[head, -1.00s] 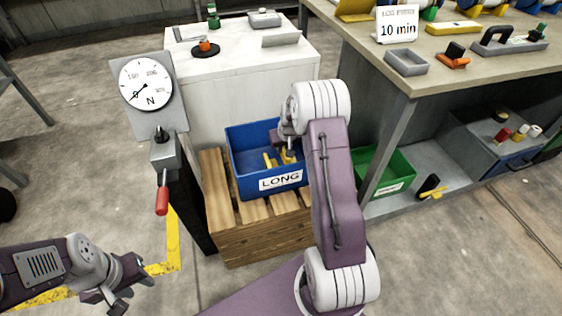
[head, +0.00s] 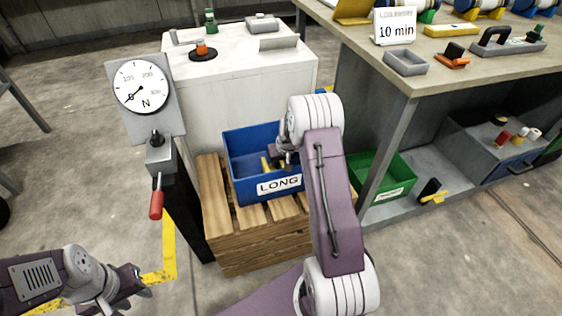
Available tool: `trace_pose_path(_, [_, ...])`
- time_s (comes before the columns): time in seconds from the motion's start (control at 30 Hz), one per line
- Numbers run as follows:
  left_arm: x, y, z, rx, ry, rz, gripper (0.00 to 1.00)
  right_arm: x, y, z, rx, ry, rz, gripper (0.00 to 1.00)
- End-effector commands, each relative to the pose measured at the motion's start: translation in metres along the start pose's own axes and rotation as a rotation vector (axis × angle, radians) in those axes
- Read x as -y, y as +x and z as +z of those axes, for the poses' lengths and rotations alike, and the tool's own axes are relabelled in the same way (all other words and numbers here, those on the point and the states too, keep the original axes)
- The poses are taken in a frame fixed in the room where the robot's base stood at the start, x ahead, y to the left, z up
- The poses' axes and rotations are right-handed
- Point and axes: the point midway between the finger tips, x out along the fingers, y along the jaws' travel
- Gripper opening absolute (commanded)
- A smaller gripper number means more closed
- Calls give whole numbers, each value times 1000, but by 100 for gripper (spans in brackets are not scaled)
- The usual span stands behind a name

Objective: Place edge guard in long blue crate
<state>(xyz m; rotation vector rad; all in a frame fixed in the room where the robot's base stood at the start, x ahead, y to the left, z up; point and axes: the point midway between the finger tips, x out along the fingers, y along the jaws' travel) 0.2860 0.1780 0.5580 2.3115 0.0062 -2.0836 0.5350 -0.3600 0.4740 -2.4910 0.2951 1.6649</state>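The long blue crate (head: 238,183), with a LONG label, sits on a wooden pallet stand in the middle of the head view. My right gripper (head: 275,157) reaches into the top of this crate. The white wrist and arm link hide much of it, so I cannot tell if it is open or shut. A yellow piece (head: 265,163), possibly the edge guard, shows inside the crate beside the gripper; I cannot tell whether they touch. My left gripper (head: 143,281) is at the lower left, away from the crate, with its fingers apart and nothing seen between them.
A force gauge (head: 141,86) with a red handle stands left of the crate. A white cabinet (head: 240,68) stands behind it. A green crate (head: 388,186) sits on the shelf under the workbench (head: 440,60) at right. A yellow and black item (head: 431,191) lies beside it.

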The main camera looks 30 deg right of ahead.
Motion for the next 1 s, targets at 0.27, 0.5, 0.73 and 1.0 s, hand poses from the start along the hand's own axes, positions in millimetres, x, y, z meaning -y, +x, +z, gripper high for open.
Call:
trace_pose_path(0.27, [0, -22, -2, 0, 0, 0, 36, 0, -44, -5, -3, 0, 1, 36])
trace_pose_path(0.5, [-1, -45, -5, 0, 0, 0, 36, 0, -102, -4, -1, 0, 0, 36])
trace_pose_path(0.73, [-1, -51, -5, 0, 0, 0, 36, 0, -123, -1, 0, 0, 0, 36])
trace_pose_path(1.0, [-1, -50, -5, 0, 0, 0, 36, 0, -123, -1, 0, 0, 0, 36])
